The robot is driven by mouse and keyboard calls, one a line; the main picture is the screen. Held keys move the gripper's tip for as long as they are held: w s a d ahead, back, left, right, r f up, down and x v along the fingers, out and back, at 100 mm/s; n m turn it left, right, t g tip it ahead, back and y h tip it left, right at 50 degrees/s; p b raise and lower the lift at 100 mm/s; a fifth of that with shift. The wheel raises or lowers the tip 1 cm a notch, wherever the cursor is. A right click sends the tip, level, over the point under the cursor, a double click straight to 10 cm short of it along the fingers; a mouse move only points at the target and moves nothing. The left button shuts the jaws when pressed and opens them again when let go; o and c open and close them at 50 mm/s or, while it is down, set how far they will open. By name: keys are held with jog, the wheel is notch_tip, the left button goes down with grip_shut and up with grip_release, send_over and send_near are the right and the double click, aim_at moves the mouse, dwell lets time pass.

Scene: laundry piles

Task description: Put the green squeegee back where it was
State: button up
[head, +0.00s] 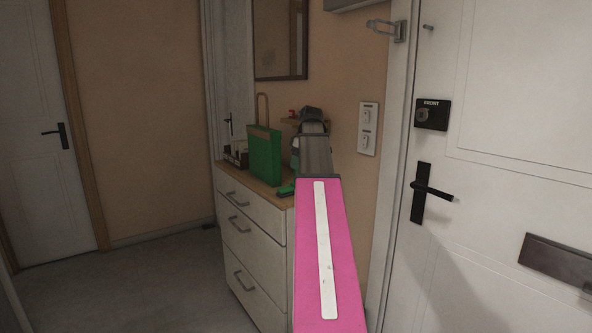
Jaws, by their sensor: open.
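A small flat green thing (286,191), which looks like the green squeegee, lies at the near right edge of the top of a white chest of drawers (252,219). Part of it is hidden behind my arm, so its full shape cannot be told. My gripper (296,160) is at the far end of my arm, over the right end of the chest top. It is open, with its fingers mostly hidden by my own wrist. I see nothing held in it.
A large upright green bag or box (264,155) stands on the chest, left of my gripper, with small dark items (236,157) behind it. A white front door (510,120) is at right. Floor (150,275) is clear at left.

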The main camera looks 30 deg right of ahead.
jog(key=v, duration=0.7)
